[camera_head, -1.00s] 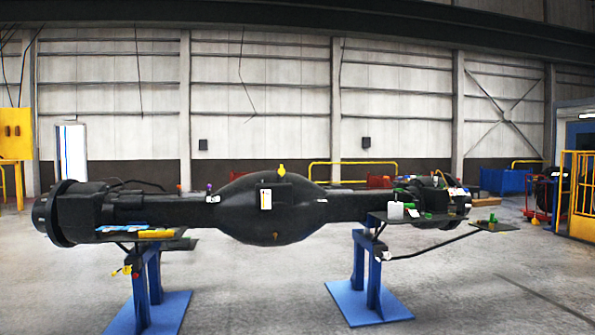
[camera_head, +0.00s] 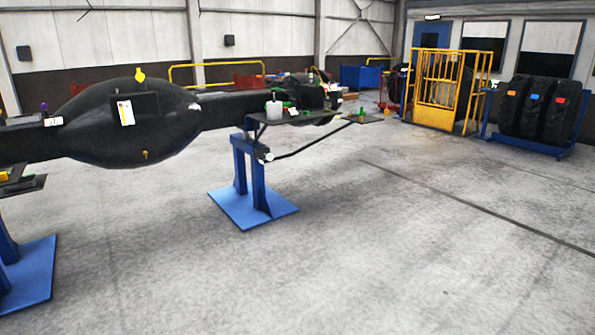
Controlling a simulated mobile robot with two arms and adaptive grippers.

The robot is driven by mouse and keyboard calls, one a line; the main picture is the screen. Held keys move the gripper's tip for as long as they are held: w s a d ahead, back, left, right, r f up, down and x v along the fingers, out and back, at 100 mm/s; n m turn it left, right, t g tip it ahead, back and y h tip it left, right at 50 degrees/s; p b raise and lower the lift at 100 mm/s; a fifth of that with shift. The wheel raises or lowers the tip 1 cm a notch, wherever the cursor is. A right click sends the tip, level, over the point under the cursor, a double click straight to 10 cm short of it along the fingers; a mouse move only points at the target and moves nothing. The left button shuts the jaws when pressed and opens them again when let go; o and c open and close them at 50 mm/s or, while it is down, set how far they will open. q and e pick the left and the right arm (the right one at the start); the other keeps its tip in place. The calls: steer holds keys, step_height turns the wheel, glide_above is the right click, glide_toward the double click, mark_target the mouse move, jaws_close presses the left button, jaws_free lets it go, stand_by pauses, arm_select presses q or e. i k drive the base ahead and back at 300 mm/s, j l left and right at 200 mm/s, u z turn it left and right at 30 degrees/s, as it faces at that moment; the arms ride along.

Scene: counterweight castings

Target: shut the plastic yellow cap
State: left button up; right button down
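A small yellow piece (camera_head: 139,74) stands upright on top of the round middle housing of a large black axle (camera_head: 130,135), at the left of the view. A second, smaller yellow-brown piece (camera_head: 145,154) sits low on the front of that housing. I cannot tell which of them is the plastic yellow cap, nor whether either is open or shut. Neither of my grippers shows in this view.
A blue stand (camera_head: 252,180) carries the axle's right part, beside a dark shelf (camera_head: 300,117) holding a white container (camera_head: 274,110). Another blue stand (camera_head: 28,270) is cut off at left. A yellow cage (camera_head: 442,95) and tyre rack (camera_head: 560,150) stand far right. Middle floor is clear.

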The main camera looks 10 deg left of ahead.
mark_target(139, 76)
steer(key=i+j+u, duration=0.2)
steer(key=j+u, duration=0.25)
steer(key=i+j+u, duration=0.2)
steer(key=u, duration=0.25)
steer(key=i+j+u, duration=0.3)
steer(key=u, duration=0.15)
steer(key=i+j+u, duration=0.15)
steer(key=i+u, duration=0.15)
steer(key=u, duration=0.15)
steer(key=i+j, duration=0.1)
steer(key=i, duration=0.35)
steer(key=i+j+z, duration=0.1)
steer(key=i, duration=0.3)
steer(key=i+j, duration=0.15)
steer(key=i, duration=0.3)
steer(key=i+j+z, duration=0.1)
steer(key=i, duration=0.3)
steer(key=i+j+z, duration=0.35)
steer(key=i+z, duration=0.15)
steer(key=i+j+z, duration=0.45)
steer(key=i+j, duration=0.1)
